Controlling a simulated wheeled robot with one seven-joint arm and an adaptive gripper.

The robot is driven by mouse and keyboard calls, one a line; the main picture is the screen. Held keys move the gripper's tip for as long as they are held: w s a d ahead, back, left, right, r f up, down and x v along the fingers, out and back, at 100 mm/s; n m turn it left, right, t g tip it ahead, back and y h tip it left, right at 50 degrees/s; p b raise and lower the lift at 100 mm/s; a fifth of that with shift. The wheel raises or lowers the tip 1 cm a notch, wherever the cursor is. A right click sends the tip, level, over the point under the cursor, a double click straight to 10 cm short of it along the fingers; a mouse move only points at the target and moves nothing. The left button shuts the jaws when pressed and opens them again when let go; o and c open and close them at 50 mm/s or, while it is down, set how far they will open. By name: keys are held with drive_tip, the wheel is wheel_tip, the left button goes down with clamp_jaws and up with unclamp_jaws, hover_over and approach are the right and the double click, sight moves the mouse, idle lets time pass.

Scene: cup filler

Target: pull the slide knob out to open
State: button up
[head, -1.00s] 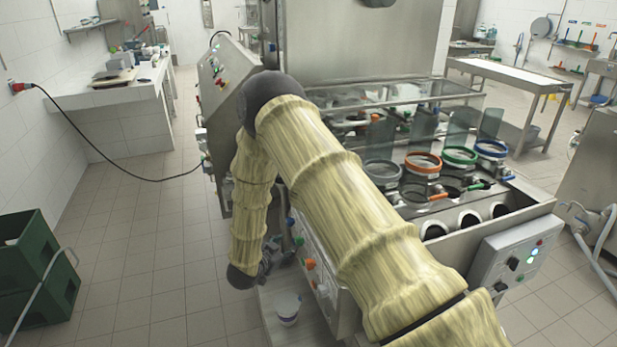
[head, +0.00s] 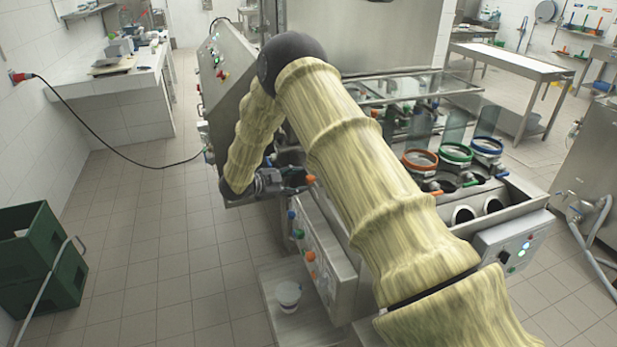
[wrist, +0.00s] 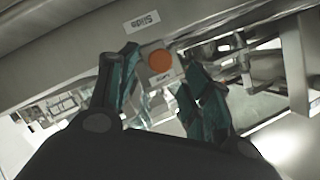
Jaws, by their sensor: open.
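The orange slide knob (wrist: 160,61) shows in the wrist view on a metal face, beside an upside-down label reading "Slide" (wrist: 142,22). My gripper (wrist: 158,78) is open, with one teal finger on each side of the knob in the picture. I cannot tell whether the fingers touch it or how deep between them it sits. In the head view my gripper (head: 285,184) is at the machine's left side, close to an orange knob (head: 310,179) that appears to be the same one. My arm hides part of the machine.
The machine's front panel (head: 318,262) carries other coloured knobs below. Rings and clear flaps lie to the right of my arm. Green crates (head: 40,260) stand at the far left, and the tiled floor between is clear.

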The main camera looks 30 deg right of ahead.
sight(307, 180)
drive_tip(key=shift+p+x, duration=0.8)
drive_tip(key=shift+x, duration=1.85)
drive_tip(key=shift+f, duration=0.1)
drive_tip(key=shift+a, duration=0.1)
clamp_jaws()
